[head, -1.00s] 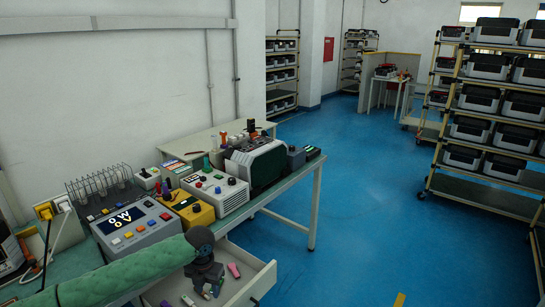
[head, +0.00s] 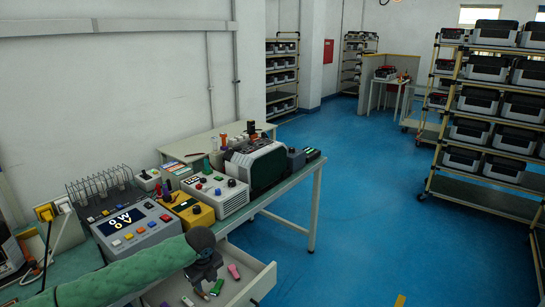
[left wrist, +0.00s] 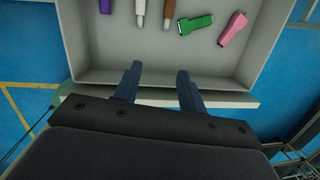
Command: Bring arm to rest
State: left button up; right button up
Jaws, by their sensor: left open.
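My left arm, in a green sleeve, reaches in from the lower left of the head view. My left gripper (head: 207,284) is over the open drawer (head: 262,283) under the workbench. In the left wrist view its two blue-grey fingers (left wrist: 157,74) are apart with nothing between them, and they overlap the drawer's front wall (left wrist: 160,80). A green stick (left wrist: 196,23) and a pink stick (left wrist: 232,29) lie in the drawer beyond the fingers. Purple (left wrist: 106,6), white (left wrist: 140,8) and brown (left wrist: 169,10) pieces lie farther in, cut by the picture edge. My right gripper is not in view.
The workbench holds a grey control box with a display (head: 137,228), a yellow meter (head: 190,209), a white box (head: 217,195) and a wire rack (head: 97,188). Shelves of devices (head: 486,130) stand at the right. The blue floor (head: 380,220) between is clear.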

pick_arm(q)
jog(key=w+d+r+n+t+h, duration=0.1)
jog(key=d+r+n+t, duration=0.3)
jog(key=r+n, duration=0.35)
jog(key=w+d+r+n+t, duration=0.1)
jog(key=d+r+n+t, duration=0.2)
jog(key=r+n, duration=0.45)
jog(key=s+a+f+n+g, duration=0.1)
jog(key=s+f+n+g, duration=0.2)
jog(key=s+f, duration=1.4)
jog(key=s+a+f+n+g, duration=0.1)
jog(key=s+f+n+g, duration=0.3)
jog(key=s+f, duration=1.3)
jog(key=s+n, duration=0.2)
jog(key=s, duration=0.6)
jog(key=shift+s+f+n+h, duration=0.15)
jog(key=shift+s+n+h, duration=0.25)
